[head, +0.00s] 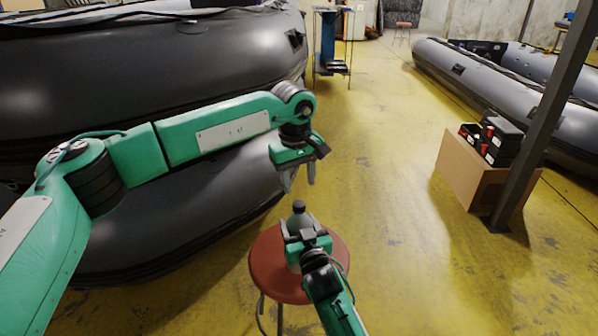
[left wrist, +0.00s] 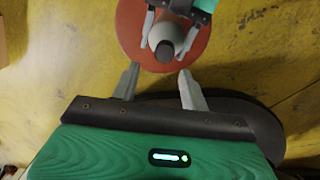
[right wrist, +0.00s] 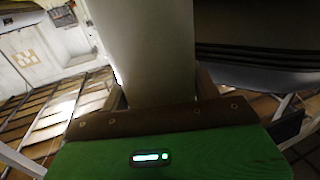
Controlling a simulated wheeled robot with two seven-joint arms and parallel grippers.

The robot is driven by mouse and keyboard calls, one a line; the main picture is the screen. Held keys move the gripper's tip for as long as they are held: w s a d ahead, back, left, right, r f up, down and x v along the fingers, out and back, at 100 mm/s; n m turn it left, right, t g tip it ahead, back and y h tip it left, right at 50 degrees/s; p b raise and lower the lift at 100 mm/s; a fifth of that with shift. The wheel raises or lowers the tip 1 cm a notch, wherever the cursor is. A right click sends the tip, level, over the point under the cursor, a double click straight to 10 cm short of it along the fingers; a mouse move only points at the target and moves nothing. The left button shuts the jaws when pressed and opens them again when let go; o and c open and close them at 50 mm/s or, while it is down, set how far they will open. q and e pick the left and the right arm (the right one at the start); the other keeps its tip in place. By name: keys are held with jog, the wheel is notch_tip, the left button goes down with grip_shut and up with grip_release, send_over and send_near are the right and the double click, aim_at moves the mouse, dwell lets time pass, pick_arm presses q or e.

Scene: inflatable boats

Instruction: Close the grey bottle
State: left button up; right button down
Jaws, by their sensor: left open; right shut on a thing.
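The grey bottle (head: 297,221) stands upright on a round red stool (head: 265,262), with a dark top. My right gripper (head: 302,238) is shut around the bottle's body; in the right wrist view the bottle (right wrist: 145,50) fills the space between the fingers. My left gripper (head: 299,178) is open and empty, above the bottle with its fingers pointing down. In the left wrist view the bottle (left wrist: 168,36) is seen from above, just beyond the open fingers (left wrist: 158,88). I cannot tell whether the dark top is a separate cap.
A large dark inflatable boat (head: 150,75) fills the left side, close to my left arm. A cardboard box (head: 462,172) with black and red items stands by a dark post (head: 540,120) at right. The yellow floor (head: 385,220) between is clear.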

aim_at(299, 204)
pick_arm(q)
jog(key=n, duration=0.5)
jog(key=shift+r, duration=0.2)
jog(key=n, duration=0.6)
jog(key=shift+r, duration=0.3)
jog(key=n, duration=0.6)
jog(key=shift+r+g, duration=0.25)
jog(key=shift+g, duration=0.05)
jog(key=n, duration=0.5)
jog(key=shift+r+y, duration=0.2)
jog(key=shift+y, duration=0.1)
jog(key=shift+f, duration=4)
